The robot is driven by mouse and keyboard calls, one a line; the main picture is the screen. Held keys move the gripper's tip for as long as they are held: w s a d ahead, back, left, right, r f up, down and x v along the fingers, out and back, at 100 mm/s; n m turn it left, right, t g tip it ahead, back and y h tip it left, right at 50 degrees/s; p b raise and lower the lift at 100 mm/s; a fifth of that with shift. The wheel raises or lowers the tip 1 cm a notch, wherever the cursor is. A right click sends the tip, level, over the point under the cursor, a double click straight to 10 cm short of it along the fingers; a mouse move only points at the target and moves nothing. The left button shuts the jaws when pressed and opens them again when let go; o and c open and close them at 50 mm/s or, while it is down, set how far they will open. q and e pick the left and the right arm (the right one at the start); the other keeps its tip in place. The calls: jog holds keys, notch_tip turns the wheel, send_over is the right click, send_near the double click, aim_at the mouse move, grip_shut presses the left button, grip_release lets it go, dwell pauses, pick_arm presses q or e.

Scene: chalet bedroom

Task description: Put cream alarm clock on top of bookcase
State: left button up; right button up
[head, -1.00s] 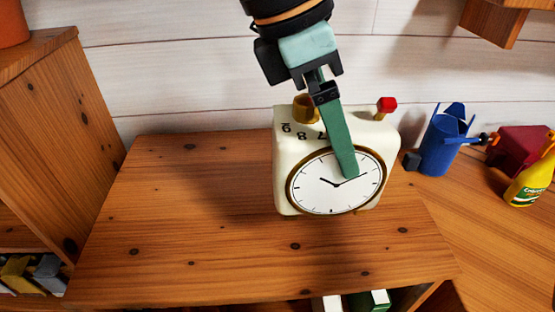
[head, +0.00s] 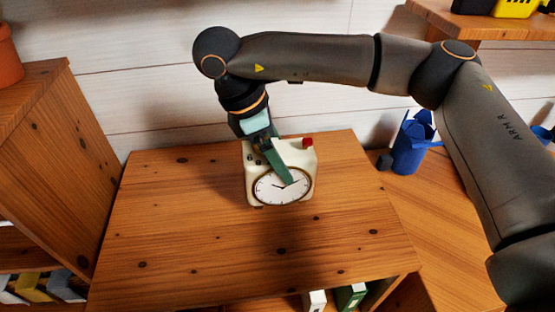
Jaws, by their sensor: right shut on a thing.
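The other finger is hidden behind the clock. I cannot tell whether the clock's base touches the wood or hangs just above it. My left gripper is not in view.
A taller wooden unit (head: 50,150) with an orange pot (head: 8,50) stands at the left. A blue holder (head: 410,145) stands on the surface at the right, partly beside my arm. A wall shelf (head: 480,22) juts out upper right. The bookcase top's front and left are clear.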

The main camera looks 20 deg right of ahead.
jog(key=shift+w+f, duration=0.3)
jog(key=shift+w, duration=0.05)
jog(key=f, duration=0.1)
jog(key=f+p, duration=0.1)
jog(key=f, duration=0.1)
jog(key=shift+w, duration=0.3)
jog(key=shift+f, duration=0.35)
jog(key=shift+f, duration=0.1)
jog(key=o, duration=1.6)
jog(key=shift+c, duration=0.2)
